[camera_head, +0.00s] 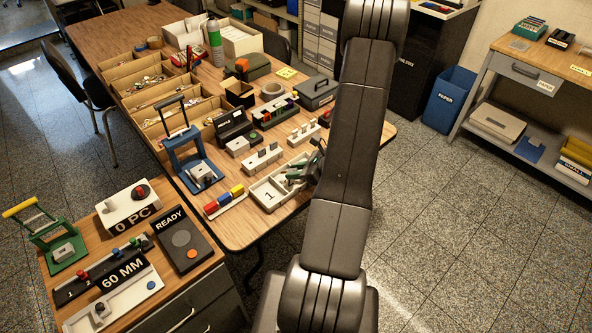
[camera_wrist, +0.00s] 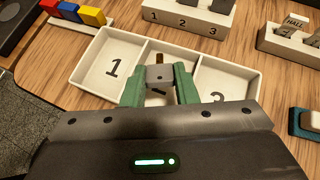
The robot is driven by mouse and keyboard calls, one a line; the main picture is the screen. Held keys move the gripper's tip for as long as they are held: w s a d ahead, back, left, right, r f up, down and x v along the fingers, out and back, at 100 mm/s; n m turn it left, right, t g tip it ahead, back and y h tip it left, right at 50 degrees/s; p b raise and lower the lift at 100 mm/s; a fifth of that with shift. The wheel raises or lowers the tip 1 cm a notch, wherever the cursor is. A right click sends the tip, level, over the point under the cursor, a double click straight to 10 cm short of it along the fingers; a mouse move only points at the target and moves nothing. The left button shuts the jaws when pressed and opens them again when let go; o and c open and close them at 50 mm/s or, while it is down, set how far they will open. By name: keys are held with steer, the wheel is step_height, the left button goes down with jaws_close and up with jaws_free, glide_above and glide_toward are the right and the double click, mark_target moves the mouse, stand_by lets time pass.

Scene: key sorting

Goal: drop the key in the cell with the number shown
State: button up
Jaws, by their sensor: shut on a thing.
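My gripper (camera_wrist: 159,78), with green fingers, is shut on the key (camera_wrist: 160,73), a grey block with a brown part at its far end. In the wrist view it is over the middle cell of a white three-cell tray (camera_wrist: 87,57). The left cell reads 1; the right cell's number is partly covered by a finger, and the middle one is mostly hidden by the key. I cannot tell how high the key is above the tray floor. In the head view the gripper (camera_head: 298,174) is over the tray (camera_head: 262,186), beside my arm. No number on the key is readable.
A white rack marked 1, 2, 3 (camera_wrist: 185,20) stands behind the tray, and another rack with a HALL tag (camera_wrist: 285,44) stands right of it. Coloured blocks (camera_head: 224,200) lie left of the tray. A blue press (camera_head: 185,150) and wooden bins (camera_head: 160,88) stand further left.

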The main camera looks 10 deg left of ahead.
steer(key=o, duration=1)
steer(key=b+v, duration=0.1)
steer(key=v, duration=1.3)
steer(key=shift+a, duration=0.1)
steer(key=p+x, duration=0.1)
steer(key=x, duration=1.2)
steer(key=shift+a+f, duration=0.25)
step_height(320, 180, up, 2)
steer(key=shift+w+a+r+p, duration=0.1)
steer(key=shift+w+p, duration=0.05)
steer(key=shift+p, duration=0.7)
steer(key=shift+r+p, duration=0.3)
steer(key=shift+r, duration=0.3)
